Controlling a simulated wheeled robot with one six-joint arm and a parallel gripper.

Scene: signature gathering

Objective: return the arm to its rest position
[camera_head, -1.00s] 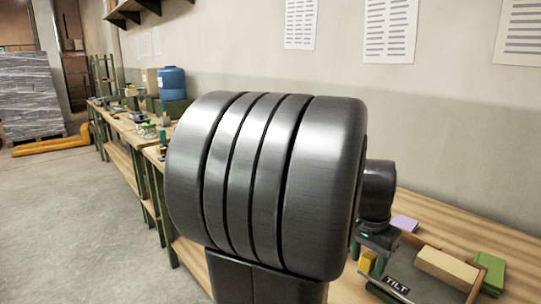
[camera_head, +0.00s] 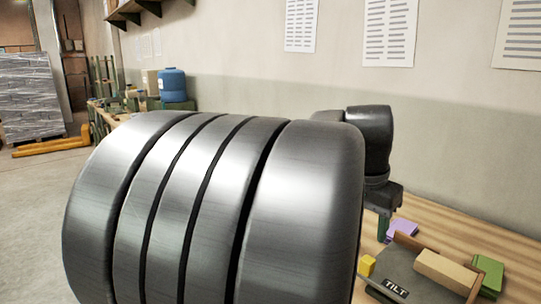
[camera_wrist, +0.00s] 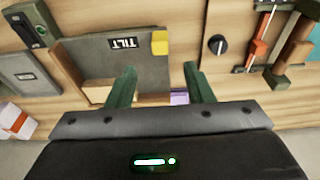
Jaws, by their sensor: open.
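My gripper (camera_wrist: 158,85) shows in the wrist view with its two green fingers apart and nothing between them. In the head view my gripper (camera_head: 383,228) hangs above the wooden bench (camera_head: 455,230), at the back left of the tilt tray (camera_head: 380,268); one finger shows clearly. My large grey arm link fills the lower middle of the head view and hides part of the bench.
A tan block (camera_head: 447,270) and a yellow cube (camera_head: 368,265) are at the tray. A purple block (camera_head: 402,230) and a green block (camera_head: 488,272) are beside it. The wrist view shows a black knob (camera_wrist: 217,44) and an orange-handled tool (camera_wrist: 258,50). A wall stands behind.

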